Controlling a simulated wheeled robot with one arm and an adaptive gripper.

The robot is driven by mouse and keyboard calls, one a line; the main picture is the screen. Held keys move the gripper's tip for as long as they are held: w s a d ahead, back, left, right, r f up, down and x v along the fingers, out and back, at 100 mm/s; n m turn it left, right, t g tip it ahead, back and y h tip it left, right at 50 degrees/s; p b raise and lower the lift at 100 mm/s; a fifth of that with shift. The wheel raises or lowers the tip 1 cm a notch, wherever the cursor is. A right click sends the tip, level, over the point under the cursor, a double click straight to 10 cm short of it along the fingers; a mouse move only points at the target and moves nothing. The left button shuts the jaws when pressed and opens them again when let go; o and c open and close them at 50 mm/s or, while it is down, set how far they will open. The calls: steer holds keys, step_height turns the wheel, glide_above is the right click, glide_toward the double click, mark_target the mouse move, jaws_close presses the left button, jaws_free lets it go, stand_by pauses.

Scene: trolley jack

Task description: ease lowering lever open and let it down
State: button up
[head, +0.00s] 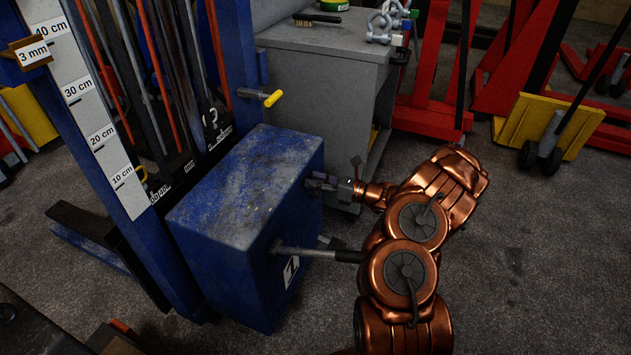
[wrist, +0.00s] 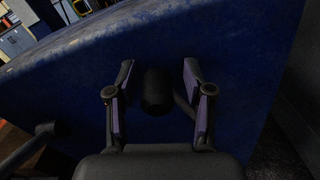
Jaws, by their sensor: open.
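The jack is a blue stacker with a scuffed blue box (head: 245,190) at its front. A short dark knob-ended lever (wrist: 157,93), which looks like the lowering lever, stands out from the box's face in the wrist view. My gripper (head: 318,183) is open at the box's right side. In the wrist view my gripper (wrist: 158,72) has one finger on each side of the knob, with gaps visible. The knob is hidden by my gripper in the head view.
A grey rod with a black grip (head: 335,255) juts from the box below my gripper; it shows at left in the wrist view (wrist: 30,145). A yellow-tipped handle (head: 262,96) stands above the box. A grey cabinet (head: 310,65) is close behind.

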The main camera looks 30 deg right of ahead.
steer(key=v, duration=1.2)
stand_by(0.3)
steer(key=s+a+r+n+g+y+p, duration=0.2)
steer(key=a+r+n+g+p, duration=0.4)
steer(key=a+r, duration=0.5)
steer(key=s+a+r+n+g+y+p, duration=0.15)
steer(key=a+r+n+g, duration=0.25)
steer(key=a+r+n, duration=0.55)
steer(key=s+a+r+n+g+h+p, duration=0.2)
steer(key=s+a+r+n+g+p, duration=0.15)
steer(key=s+a+r, duration=0.45)
steer(key=s+a+r+n+g+h+p, duration=0.2)
steer(key=s+a+r+n+h+p, duration=0.15)
steer(key=s, duration=0.25)
steer(key=s+a+r+n+g+h+p, duration=0.2)
steer(key=s+r+n+p, duration=0.15)
steer(key=s, duration=0.25)
steer(key=s+d+r+n+t+h+p, duration=0.1)
steer(key=s+d+r+n+h+p, duration=0.1)
steer(key=s, duration=0.4)
steer(key=s+d+r+n+t+h+p, duration=0.1)
steer(key=s+d+r+n+h+p, duration=0.2)
steer(key=s+d+r+h+p, duration=0.2)
steer(key=shift+s+d+r+h+p, duration=0.2)
steer(key=shift+s+d+h+p, duration=0.15)
steer(key=shift+d+p, duration=0.5)
